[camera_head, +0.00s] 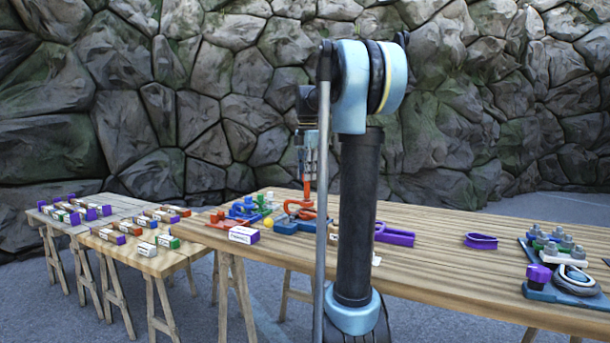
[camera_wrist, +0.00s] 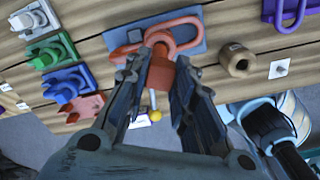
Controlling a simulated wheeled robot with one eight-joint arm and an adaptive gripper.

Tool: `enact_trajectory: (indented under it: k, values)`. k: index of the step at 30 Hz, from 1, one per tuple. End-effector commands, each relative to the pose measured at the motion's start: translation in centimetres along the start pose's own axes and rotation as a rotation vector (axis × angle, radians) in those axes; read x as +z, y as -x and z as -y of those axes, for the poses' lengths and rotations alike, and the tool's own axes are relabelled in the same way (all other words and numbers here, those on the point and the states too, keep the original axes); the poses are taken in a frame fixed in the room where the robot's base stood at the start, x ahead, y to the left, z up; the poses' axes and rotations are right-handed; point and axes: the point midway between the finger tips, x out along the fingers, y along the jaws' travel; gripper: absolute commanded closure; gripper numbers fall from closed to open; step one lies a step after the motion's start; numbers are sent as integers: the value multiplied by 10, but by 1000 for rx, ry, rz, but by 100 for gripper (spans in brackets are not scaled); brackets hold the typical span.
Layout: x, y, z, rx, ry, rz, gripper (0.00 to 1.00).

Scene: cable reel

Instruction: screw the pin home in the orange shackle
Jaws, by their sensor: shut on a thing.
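The orange shackle (camera_wrist: 180,22) lies on a blue-grey base plate (camera_wrist: 125,37) at the top middle of the wrist view. In the head view the shackle (camera_head: 300,209) is near the far left part of the long table. My gripper (camera_wrist: 163,68) points at it, with its two dark fingers on either side of an orange-red cylindrical pin head (camera_wrist: 161,74). The fingers are shut on this head, which is in line with the shackle. The pin's thread and how deep it sits are hidden. The gripper also shows in the head view (camera_head: 307,180), pointing down.
A yellow ball (camera_head: 268,222) is nearby. Small labelled boxes cover the left tables (camera_head: 130,235).

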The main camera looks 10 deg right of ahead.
Motion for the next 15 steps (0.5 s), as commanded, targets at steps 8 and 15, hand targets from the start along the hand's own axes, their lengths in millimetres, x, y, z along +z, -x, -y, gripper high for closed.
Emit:
enact_trajectory:
  k: [8,15]
  values:
    - [-2,-10,-1,0,3,0,100]
    - [-3,-19,-1,0,4,0,100]
